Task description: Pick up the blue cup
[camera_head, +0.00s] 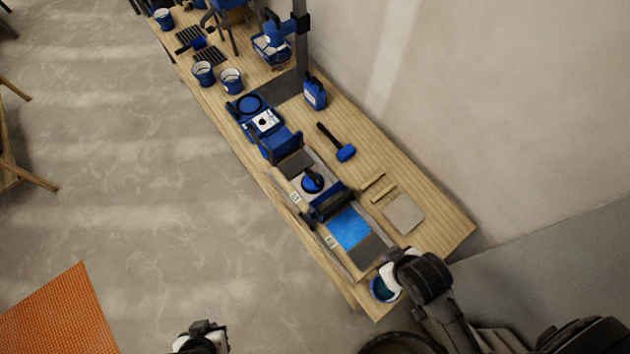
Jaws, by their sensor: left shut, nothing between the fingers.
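A blue cup (378,294) with a pale rim stands near the front end of the wooden table. My right arm reaches over it from the right, and a white part of the arm covers some of the cup. The fingers of my right gripper are hidden, so I cannot tell whether they touch it. My left gripper (207,327) is at the bottom edge of the picture, over the floor. It is shut and empty, well to the left of the table.
The long wooden table (440,222) carries blue tile tools, a blue-headed mallet (345,153), a blue canister (315,94) and a beige tile (404,214). Similar blue buckets (203,74) stand farther back. An orange mat (62,315) lies on the clear floor at left.

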